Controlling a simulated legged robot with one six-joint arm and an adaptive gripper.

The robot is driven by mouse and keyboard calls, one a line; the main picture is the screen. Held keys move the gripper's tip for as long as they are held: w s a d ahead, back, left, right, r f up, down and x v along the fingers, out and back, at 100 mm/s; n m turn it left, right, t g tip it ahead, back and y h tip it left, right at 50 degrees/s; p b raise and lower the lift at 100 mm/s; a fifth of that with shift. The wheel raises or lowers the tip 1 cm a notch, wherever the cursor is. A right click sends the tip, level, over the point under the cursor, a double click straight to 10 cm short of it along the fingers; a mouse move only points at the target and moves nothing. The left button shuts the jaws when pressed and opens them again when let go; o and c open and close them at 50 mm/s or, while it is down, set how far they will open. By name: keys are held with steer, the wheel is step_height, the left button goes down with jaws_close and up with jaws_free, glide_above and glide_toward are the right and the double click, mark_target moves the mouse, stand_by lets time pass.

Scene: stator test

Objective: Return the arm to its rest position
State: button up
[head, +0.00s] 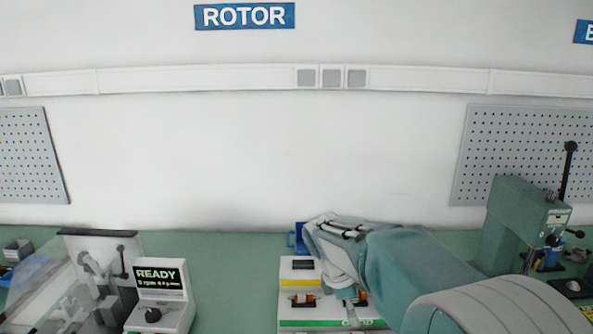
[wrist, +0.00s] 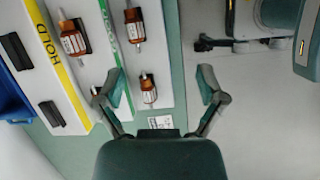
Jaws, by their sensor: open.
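My arm (head: 420,265) reaches in from the lower right in the head view and bends down over a white rack (head: 305,320) with yellow and green stripes. In the wrist view my gripper (wrist: 160,84) is open, its two fingers wide apart with nothing between them. Below the fingers are the green bench and grey floor. The left finger shows close beside a copper rotor (wrist: 148,90); I cannot tell whether they touch. Other rotors (wrist: 71,38) (wrist: 133,25) lie on the white rack (wrist: 95,65), whose yellow stripe reads HOLD.
A blue bin (wrist: 12,95) stands beyond the rack. A test stand with a READY display (head: 160,278) is at the left. A green press (head: 522,225) stands at the right. The bench between test stand and rack is clear. A ROTOR sign (head: 245,16) hangs on the wall.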

steer(key=s+d+r+m+t+y, duration=0.1)
steer(key=s+r+m+t+y, duration=0.1)
steer(key=s+m, duration=0.6)
steer(key=s+d+r+m+t+y, duration=0.2)
steer(key=s+m, duration=0.6)
steer(key=s, duration=0.7)
steer(key=shift+s+d+r+m+t, duration=0.25)
steer(key=shift+s+r+m+t, duration=0.1)
steer(key=shift+r+t, duration=0.35)
